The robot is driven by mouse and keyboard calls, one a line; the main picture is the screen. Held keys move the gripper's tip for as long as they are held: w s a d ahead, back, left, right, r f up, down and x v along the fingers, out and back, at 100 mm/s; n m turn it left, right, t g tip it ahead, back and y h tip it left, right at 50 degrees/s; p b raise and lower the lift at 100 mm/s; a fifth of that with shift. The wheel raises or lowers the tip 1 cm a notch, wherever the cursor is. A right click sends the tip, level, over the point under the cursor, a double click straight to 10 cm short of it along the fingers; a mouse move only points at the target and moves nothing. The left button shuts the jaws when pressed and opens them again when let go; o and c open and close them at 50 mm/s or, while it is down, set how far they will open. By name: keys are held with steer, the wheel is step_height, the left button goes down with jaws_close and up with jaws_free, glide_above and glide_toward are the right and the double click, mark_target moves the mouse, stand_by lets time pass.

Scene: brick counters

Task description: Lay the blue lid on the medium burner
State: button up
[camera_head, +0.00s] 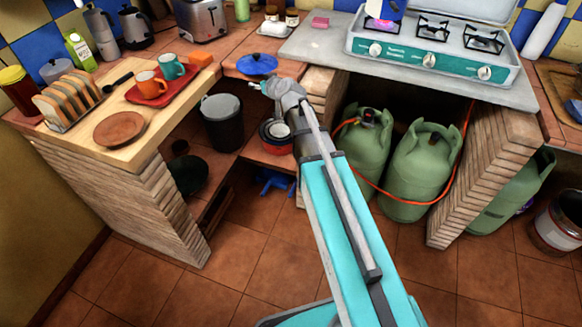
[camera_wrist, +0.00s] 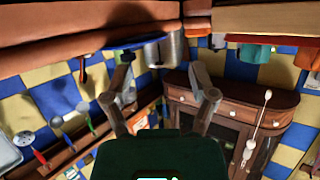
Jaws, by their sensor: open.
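The blue lid (camera_head: 257,65) lies on the tiled counter, with its dark knob up. My gripper (camera_head: 262,86) is just in front of the lid, near the counter's front edge. In the wrist view my gripper (camera_wrist: 160,62) has its fingers spread, with nothing held between them. The stove (camera_head: 440,60) at the top right has a middle burner (camera_head: 432,28) and a right burner (camera_head: 482,40), both bare. I cannot tell which burner is medium.
A red tray (camera_head: 163,97) with two mugs stands on the left counter. Green gas cylinders (camera_head: 420,170) stand below.

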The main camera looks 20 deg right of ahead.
steer(key=s+f+m+g+h, duration=0.1)
steer(key=s+f+g, duration=0.3)
steer(key=s, duration=0.5)
steer(key=s+d+f+m+g+h, duration=0.1)
steer(key=s+f+g, duration=0.3)
steer(key=s, duration=0.6)
steer(key=s+d+f+m+g+h, duration=0.1)
steer(key=s+f+g, duration=0.3)
steer(key=s, duration=0.6)
steer(key=shift+s+f+g+h, duration=0.2)
steer(key=shift+s+g+h, duration=0.05)
steer(key=shift+g+h, duration=0.5)
